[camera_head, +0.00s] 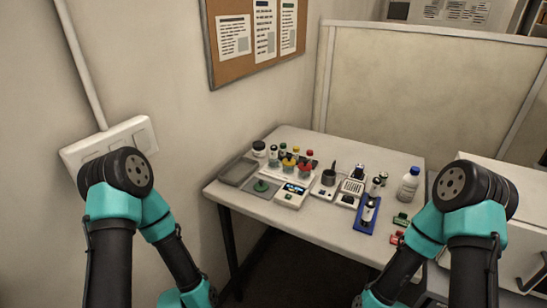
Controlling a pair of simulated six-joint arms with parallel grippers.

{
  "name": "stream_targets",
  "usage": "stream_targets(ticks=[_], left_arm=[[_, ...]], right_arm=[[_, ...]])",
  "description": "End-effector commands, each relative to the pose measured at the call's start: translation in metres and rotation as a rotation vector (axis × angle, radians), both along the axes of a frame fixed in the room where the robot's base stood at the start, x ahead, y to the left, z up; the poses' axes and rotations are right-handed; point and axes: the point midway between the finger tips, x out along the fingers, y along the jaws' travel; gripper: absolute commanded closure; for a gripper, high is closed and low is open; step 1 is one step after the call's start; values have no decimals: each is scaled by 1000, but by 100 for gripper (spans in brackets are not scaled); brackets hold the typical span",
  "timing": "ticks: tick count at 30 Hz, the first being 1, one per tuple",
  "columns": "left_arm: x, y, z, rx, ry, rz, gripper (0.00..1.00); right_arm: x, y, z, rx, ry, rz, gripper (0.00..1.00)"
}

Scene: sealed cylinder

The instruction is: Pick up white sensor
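I cannot tell for sure which item is the white sensor. A small white device with a dark grid face (351,188) stands near the middle of the table (300,229). Neither gripper's fingers show, and nothing on the table is touched by my arms.
A grey tray (239,171) and a green knob (261,186) are at the table's left. Several red- and yellow-topped items stand behind the display box. A blue holder with a cylinder (368,213) and a white bottle (408,184) are at the right.

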Motion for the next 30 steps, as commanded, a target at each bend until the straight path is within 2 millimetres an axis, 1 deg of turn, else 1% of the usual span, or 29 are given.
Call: stream_targets(ticks=[11,30], left_arm=[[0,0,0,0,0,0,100],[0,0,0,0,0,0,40]], right_arm=[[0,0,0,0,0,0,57],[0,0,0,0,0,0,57]])
